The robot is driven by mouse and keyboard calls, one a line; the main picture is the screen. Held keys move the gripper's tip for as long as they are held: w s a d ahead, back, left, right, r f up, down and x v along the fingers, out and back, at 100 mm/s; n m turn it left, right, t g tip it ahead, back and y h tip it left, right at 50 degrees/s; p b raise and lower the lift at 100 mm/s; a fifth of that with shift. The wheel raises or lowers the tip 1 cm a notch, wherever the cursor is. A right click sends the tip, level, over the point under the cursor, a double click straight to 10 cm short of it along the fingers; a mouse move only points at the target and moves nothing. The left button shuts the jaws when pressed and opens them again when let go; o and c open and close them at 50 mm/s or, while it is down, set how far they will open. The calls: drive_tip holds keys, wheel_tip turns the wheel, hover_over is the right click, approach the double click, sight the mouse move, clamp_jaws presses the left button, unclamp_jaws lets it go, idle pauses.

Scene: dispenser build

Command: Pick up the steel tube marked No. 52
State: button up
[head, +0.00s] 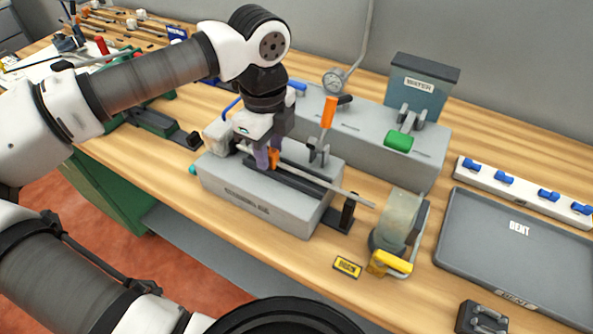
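A thin steel tube (335,190) lies along the top of a grey bench fixture (262,208). Its right end sticks out past the fixture toward the tape roll. No number can be read on it, so I cannot tell whether it is No. 52. My gripper (268,163) points down over the left part of the fixture, beside an orange part and at the tube's left stretch. The fingertips are small and partly hidden, so I cannot tell whether they are apart or closed on the tube.
Behind the fixture stands a grey unit with a gauge (333,80), an orange lever (328,112) and a water tank (420,85). To the right are a tape dispenser (398,222), a "BENT" tray (470,225) and a blue-switched strip (527,190). Bare wood shows along the front edge.

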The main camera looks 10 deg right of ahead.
sight(269, 151)
drive_tip(key=shift+c, duration=0.4)
clamp_jaws()
drive_tip(key=shift+r, duration=0.2)
drive_tip(key=shift+r+p, duration=1.45)
drive_tip(key=shift+r, duration=1.9)
